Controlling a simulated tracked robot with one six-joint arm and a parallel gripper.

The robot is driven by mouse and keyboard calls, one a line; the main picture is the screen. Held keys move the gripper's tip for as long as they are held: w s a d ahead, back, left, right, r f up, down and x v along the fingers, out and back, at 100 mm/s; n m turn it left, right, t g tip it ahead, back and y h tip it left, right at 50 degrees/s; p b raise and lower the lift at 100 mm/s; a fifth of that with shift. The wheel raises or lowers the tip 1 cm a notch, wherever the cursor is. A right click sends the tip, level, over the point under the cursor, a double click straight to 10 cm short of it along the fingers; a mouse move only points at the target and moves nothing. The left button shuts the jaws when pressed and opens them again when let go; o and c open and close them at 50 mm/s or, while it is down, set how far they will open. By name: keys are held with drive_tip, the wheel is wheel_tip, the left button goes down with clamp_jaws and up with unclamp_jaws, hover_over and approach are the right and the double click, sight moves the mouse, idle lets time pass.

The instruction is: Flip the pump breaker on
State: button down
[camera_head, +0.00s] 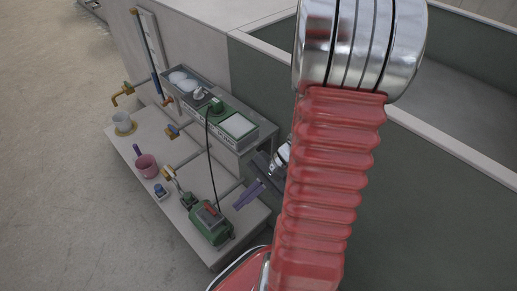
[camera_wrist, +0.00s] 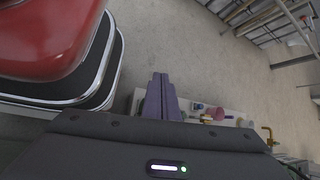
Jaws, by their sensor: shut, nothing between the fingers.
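My gripper (camera_head: 249,196) shows in the head view with its purple fingers shut together and empty. It hangs above the right part of a low bench, to the right of and above the green pump (camera_head: 211,226). In the wrist view my gripper (camera_wrist: 160,78) also shows its fingers pressed together. A black cable runs from the pump up to a green plug (camera_head: 216,105) on a grey raised box (camera_head: 245,146). The box also carries a white square plate, a grey-white fitting and round white pieces. I cannot make out the breaker for certain; its lever position is not visible.
The low bench (camera_head: 120,140) holds a white cup (camera_head: 122,122) on a yellowish base, a pink bucket (camera_head: 147,166), a small blue item (camera_head: 160,191) and brass pipe fittings. A dark green panel wall (camera_head: 430,190) stands right. Open floor (camera_head: 50,200) lies left.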

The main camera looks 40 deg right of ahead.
drive_tip(key=w+d+f+m+t, duration=0.3)
drive_tip(key=m+t, duration=0.2)
drive_tip(key=m, duration=0.1)
drive_tip(key=m+t+h, duration=0.6)
drive_tip(key=m+h, duration=0.4)
approach(261, 147)
wheel_tip(261, 147, down, 2)
drive_tip(key=s, duration=0.3)
drive_tip(key=shift+f, duration=0.25)
drive_tip(key=x, duration=1)
drive_tip(key=shift+r, duration=0.15)
drive_tip(key=shift+w+a, duration=0.1)
